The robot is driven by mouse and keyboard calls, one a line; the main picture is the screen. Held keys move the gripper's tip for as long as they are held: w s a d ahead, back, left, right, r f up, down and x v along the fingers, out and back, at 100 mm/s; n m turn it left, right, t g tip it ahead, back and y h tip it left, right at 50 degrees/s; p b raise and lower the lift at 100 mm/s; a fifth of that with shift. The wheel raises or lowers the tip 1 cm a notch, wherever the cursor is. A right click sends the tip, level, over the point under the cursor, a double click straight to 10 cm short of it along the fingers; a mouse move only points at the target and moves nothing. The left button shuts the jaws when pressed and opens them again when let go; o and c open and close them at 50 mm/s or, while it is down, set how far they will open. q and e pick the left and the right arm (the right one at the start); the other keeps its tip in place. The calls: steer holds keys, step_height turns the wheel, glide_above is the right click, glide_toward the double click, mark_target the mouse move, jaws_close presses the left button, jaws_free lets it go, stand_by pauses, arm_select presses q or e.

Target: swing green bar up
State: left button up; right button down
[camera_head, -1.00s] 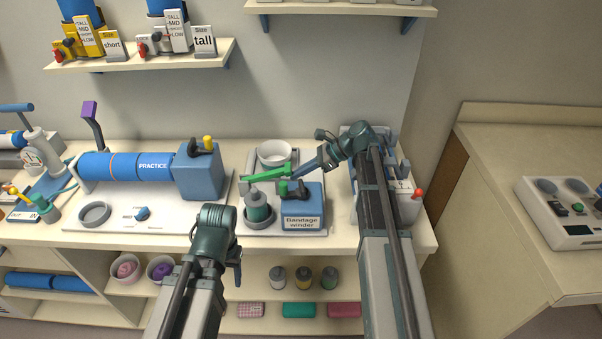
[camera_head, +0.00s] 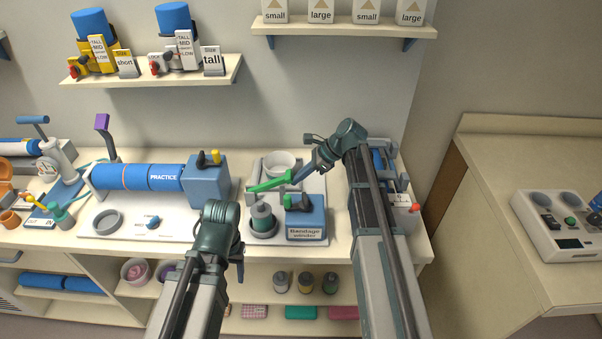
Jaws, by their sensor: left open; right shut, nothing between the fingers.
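The green bar (camera_head: 270,184) reaches out leftward above the bandage winder (camera_head: 304,232), between a white bowl (camera_head: 281,161) and a green-grey roller (camera_head: 262,216). It slopes slightly, with its left end lower in the picture. My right gripper (camera_head: 297,177) is shut and empty at the bar's right end. Whether it touches the bar cannot be told. My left gripper (camera_head: 239,268) hangs in front of the bench edge, well below and left of the bar. It is open and empty, with its fingers mostly hidden behind the wrist.
A blue practice roll (camera_head: 138,177) and a blue box (camera_head: 207,181) stand left of the winder. A rack (camera_head: 382,163) stands behind my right forearm. Shelves (camera_head: 150,72) hang above. A separate counter (camera_head: 500,165) with a control box (camera_head: 560,222) is at the right.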

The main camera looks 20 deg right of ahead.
steer(key=a+r+h+p, duration=0.2)
steer(key=p, duration=0.1)
steer(key=w+a+r+g+h+p, duration=0.1)
steer(key=r+p, duration=0.2)
steer(key=p, duration=0.1)
steer(key=a+r+h+p, duration=0.2)
steer(key=p, duration=0.1)
steer(key=shift+w+a+r+g+h+p, duration=0.3)
steer(key=shift+w+a+r+p, duration=0.05)
steer(key=shift+w, duration=0.05)
steer(key=w+a+r+h+p, duration=0.2)
steer(key=a, duration=0.8)
steer(key=shift+w+r+g+p, duration=0.2)
steer(key=shift+w+g+p, duration=0.1)
steer(key=shift+w+p, duration=0.1)
